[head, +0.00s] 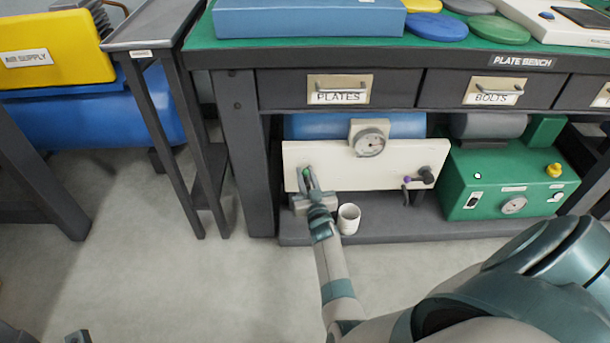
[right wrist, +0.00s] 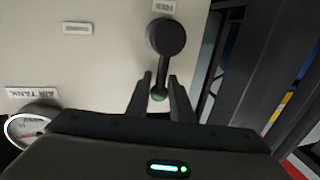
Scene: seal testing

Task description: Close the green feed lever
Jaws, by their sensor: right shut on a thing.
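The feed lever is a dark arm on a round hub (right wrist: 165,38) with a green tip (right wrist: 159,93), on a pale panel. In the right wrist view the arm runs from the hub toward my gripper. My right gripper (right wrist: 160,84) is shut on the lever's green end, one finger on each side. In the head view the green tip (head: 307,172) shows between the fingers of my right gripper (head: 309,180), at the left end of the cream panel (head: 345,183). The hub is hidden there by my gripper. Only a scrap of my left gripper (head: 77,337) shows at the lower left.
A white cup (head: 348,218) stands on the low shelf close beside my right gripper. A gauge (head: 369,143) and a purple-tipped lever (head: 407,182) are on the panel. A green box (head: 490,186) stands to the right. A bench leg (head: 247,160) stands close on the left.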

